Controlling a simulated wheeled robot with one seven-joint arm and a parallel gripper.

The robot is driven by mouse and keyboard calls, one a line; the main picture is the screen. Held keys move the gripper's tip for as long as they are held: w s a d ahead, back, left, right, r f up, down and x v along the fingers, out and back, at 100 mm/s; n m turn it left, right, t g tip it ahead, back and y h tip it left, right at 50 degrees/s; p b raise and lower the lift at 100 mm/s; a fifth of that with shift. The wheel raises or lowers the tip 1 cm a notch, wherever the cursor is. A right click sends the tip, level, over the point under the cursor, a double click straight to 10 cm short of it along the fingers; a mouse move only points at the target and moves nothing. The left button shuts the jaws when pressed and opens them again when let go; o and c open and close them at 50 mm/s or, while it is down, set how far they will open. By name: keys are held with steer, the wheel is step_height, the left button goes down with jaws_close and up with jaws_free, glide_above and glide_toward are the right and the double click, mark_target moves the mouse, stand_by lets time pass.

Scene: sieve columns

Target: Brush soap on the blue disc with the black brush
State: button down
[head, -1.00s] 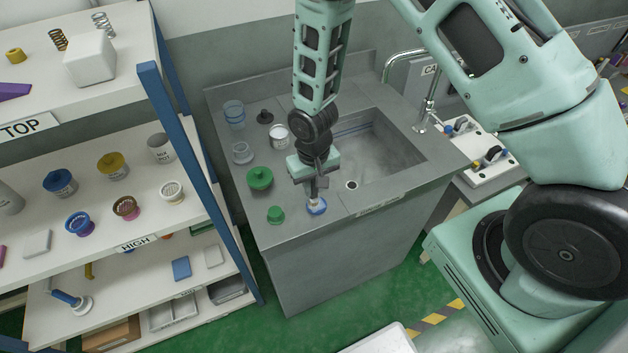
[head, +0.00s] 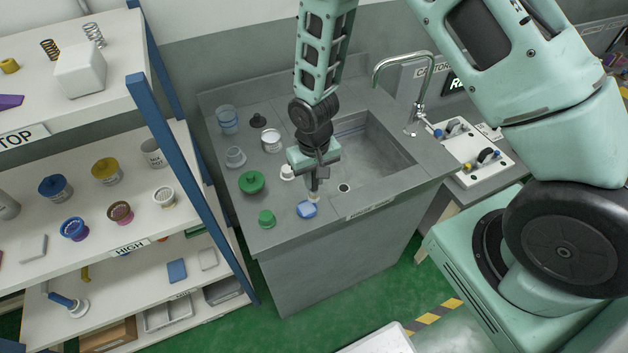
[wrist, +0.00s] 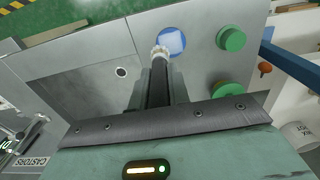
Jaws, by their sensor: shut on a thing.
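The blue disc (head: 307,210) lies on the grey counter near its front edge, left of the sink. In the wrist view the disc (wrist: 171,42) has a pale, roughly square patch on it. My gripper (head: 314,178) points down just above and behind the disc. It is shut on the black brush, whose dark handle (wrist: 157,85) runs forward in the wrist view. The brush's pale tip (wrist: 160,52) is at the disc's edge; I cannot tell whether it touches. The fingertips are mostly hidden.
A small green piece (head: 267,218) and a larger green lid (head: 252,182) stand left of the disc. A white item (head: 287,172) is beside my gripper. The sink (head: 365,155) opens to the right; a shelf rack (head: 130,240) stands left.

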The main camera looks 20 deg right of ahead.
steer(key=shift+r+p, duration=1.45)
steer(key=shift+r, duration=0.95)
steer(key=f+b, duration=0.1)
steer(key=b, duration=0.3)
steer(key=shift+w+a, duration=0.1)
steer(key=shift+r+b, duration=0.1)
steer(key=shift+b, duration=0.4)
steer(key=shift+r+b, duration=0.2)
steer(key=shift+b, duration=0.6)
steer(key=shift+f, duration=0.1)
